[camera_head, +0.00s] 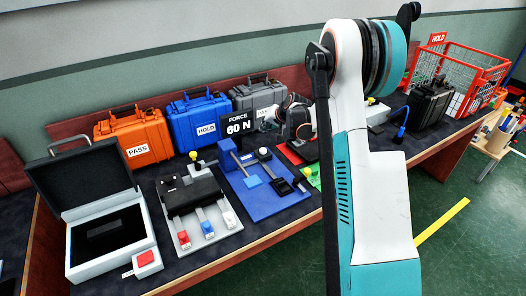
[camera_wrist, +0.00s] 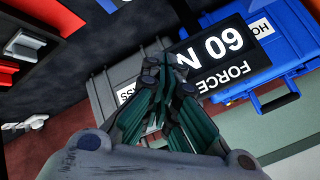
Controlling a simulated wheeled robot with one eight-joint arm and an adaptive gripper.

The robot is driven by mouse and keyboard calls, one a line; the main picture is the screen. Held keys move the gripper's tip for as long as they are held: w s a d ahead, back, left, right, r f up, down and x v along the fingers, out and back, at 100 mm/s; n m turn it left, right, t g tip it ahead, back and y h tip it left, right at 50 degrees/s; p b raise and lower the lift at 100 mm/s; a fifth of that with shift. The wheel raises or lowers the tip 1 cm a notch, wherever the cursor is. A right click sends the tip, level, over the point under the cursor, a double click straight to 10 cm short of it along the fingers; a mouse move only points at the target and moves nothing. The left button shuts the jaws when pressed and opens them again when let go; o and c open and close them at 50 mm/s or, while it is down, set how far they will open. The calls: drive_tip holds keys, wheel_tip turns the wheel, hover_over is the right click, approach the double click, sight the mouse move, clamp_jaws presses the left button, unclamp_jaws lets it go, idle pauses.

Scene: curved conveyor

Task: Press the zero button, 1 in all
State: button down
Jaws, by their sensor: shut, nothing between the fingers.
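A black display (camera_head: 238,124) reading FORCE 60 N stands at the back of a blue test fixture (camera_head: 255,195) in the head view. It shows upside down in the wrist view (camera_wrist: 222,60). The fixture carries a blue post, a blue pad and a black block with a white ball-topped part. I cannot read a zero label on any button.
Orange (camera_head: 135,138), blue (camera_head: 200,120) and grey (camera_head: 258,95) cases line the back. Left of the fixture is a grey plate (camera_head: 222,232) with colored switches. An open case (camera_head: 140,225) with a red-button box (camera_head: 147,262) stands far left. A red wire basket (camera_head: 455,75) is right.

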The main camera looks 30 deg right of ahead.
sight(265, 149)
drive_tip(key=shift+f+b, duration=2.2)
drive_tip(key=shift+f, duration=1.75)
drive_tip(key=shift+f+b, duration=0.35)
drive_tip(key=shift+f+b, duration=0.45)
drive_tip(key=shift+f, duration=0.15)
drive_tip(key=shift+r+p, duration=0.55)
drive_tip(key=shift+r, duration=0.45)
drive_tip(key=shift+r, duration=0.15)
drive_tip(key=shift+r+p, duration=1.35)
drive_tip(key=shift+r, duration=1.05)
